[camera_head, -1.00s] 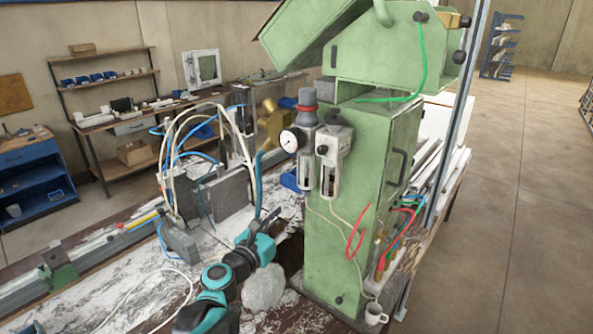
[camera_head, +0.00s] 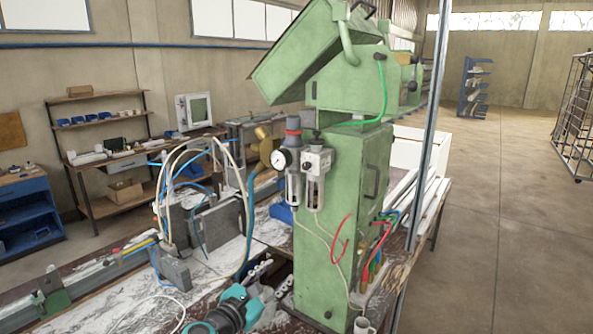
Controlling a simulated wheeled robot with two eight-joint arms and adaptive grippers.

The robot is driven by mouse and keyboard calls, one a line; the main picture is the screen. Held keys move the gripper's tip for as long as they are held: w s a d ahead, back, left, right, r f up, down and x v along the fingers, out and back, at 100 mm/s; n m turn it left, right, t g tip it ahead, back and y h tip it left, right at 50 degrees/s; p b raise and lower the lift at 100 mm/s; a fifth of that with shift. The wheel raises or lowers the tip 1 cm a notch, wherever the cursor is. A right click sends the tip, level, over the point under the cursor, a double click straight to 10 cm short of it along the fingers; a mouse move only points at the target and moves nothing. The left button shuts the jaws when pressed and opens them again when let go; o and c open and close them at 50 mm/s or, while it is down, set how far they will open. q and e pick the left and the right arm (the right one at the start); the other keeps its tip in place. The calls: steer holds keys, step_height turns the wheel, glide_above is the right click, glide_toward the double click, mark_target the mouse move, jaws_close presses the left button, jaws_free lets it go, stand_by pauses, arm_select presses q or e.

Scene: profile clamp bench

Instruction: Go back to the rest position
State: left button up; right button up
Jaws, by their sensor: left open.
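My left gripper (camera_head: 271,279) shows low in the head view, just left of the green machine's base. Its fingers are spread and nothing shows between them. The teal and black arm (camera_head: 228,312) behind it runs off the bottom edge. My right gripper is not in the view.
The tall green machine (camera_head: 335,235) stands close right of my left gripper, with a gauge (camera_head: 282,159) and hoses. Grey blocks with looping hoses (camera_head: 215,225) stand behind on the bench. Open floor (camera_head: 500,230) lies right.

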arm_select(q)
steer(key=s+a+f+m+g+y+b, duration=0.1)
steer(key=s+f+m+g+b, duration=0.1)
steer(key=s+f+m+b, duration=0.6)
steer(key=s+a+f+m+g+y+b, duration=0.1)
steer(key=s+f+m+g+b, duration=0.15)
steer(key=s+f+m, duration=0.55)
steer(key=s+a+f+m+g+y+b, duration=0.1)
steer(key=s+a+f+m+y+b, duration=0.2)
steer(key=f, duration=0.6)
steer(key=s+a+f+m+g+y+b, duration=0.2)
steer(key=s+a+f+m+y+b, duration=0.1)
steer(key=s+a+f+m+b, duration=0.4)
step_height(320, 180, down, 4)
steer(key=shift+a+r, duration=0.15)
steer(key=shift+r, duration=0.1)
